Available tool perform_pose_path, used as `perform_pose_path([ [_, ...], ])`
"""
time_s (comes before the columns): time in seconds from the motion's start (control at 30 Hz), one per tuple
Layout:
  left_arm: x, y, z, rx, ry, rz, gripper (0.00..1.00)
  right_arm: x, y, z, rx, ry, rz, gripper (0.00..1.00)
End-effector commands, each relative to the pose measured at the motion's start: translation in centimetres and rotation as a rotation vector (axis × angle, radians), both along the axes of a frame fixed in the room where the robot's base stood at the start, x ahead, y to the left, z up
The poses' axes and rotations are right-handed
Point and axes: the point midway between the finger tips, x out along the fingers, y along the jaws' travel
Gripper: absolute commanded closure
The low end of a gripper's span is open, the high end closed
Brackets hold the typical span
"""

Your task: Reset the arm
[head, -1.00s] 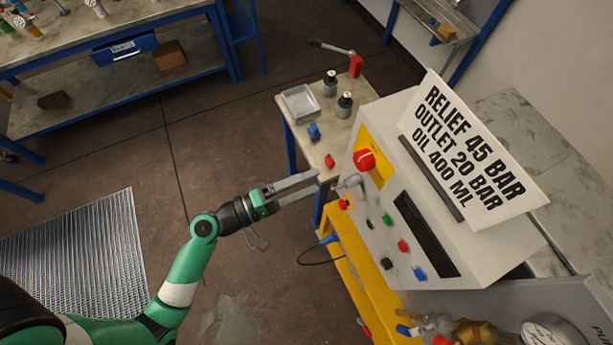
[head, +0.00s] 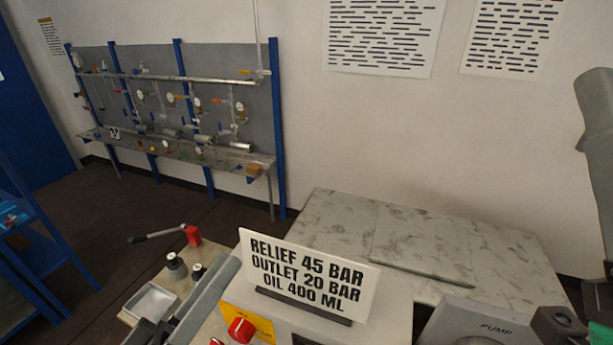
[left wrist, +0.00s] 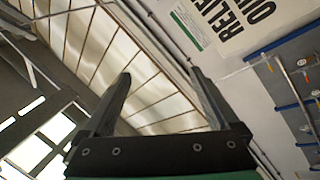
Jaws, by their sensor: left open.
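My left gripper (head: 180,318) shows at the bottom of the head view, with its grey fingers pointing up in front of the side table. Its base is cut off by the frame edge. In the left wrist view my left gripper (left wrist: 163,85) is open, its two dark fingers wide apart with nothing between them. Behind them are only the roof, windows and wall. My right gripper cannot be made out.
A sign (head: 308,278) stands on the control box with a red knob (head: 241,330). Beside my fingers are a metal tray (head: 152,301), dark-topped bottles (head: 177,267) and a red-ended lever (head: 192,236). A marbled bench (head: 440,240) lies behind; a grey PUMP housing (head: 470,325) is at right.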

Motion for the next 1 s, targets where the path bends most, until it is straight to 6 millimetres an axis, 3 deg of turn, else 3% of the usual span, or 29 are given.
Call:
perform_pose_path([
  [0.03,-0.5,-0.8,4.5,0.069,-0.123,0.049,0.06,0.0,0.0,0.0,0.0,0.0,0.0,0.5],
  [0.1,-1.4,-1.1,9.6,0.157,-0.272,0.151,0.06,0.0,0.0,0.0,0.0,0.0,0.0,0.5],
  [0.2,-3.4,-0.5,16.0,0.254,-0.457,0.333,0.06,0.0,0.0,0.0,0.0,0.0,0.0,0.5],
  [0.3,-5.9,1.6,21.3,0.334,-0.601,0.572,0.06,0.0,0.0,0.0,0.0,0.0,0.0,0.5],
  [0.37,-7.1,3.9,23.0,0.393,-0.642,0.748,0.06,0.0,0.0,0.0,0.0,0.0,0.0,0.5],
  [0.43,-7.1,6.6,22.7,0.502,-0.617,0.949,0.06,0.0,0.0,0.0,0.0,0.0,0.0,0.5],
  [0.5,-6.8,6.6,26.9,0.533,-0.618,0.962,0.06,0.1,0.0,4.1,0.0,0.003,0.0,0.5],
  [0.7,-6.7,6.5,33.5,0.531,-0.616,0.957,0.06,0.0,0.0,11.1,0.0,-0.001,0.0,0.5],
  [0.83,-6.7,6.5,36.1,0.53,-0.615,0.956,0.06,0.0,0.0,13.7,0.0,-0.001,0.0,0.5],
  [1.0,-6.7,6.5,36.4,0.53,-0.614,0.955,0.06,0.0,0.0,13.9,0.0,0.0,0.0,0.5],
])
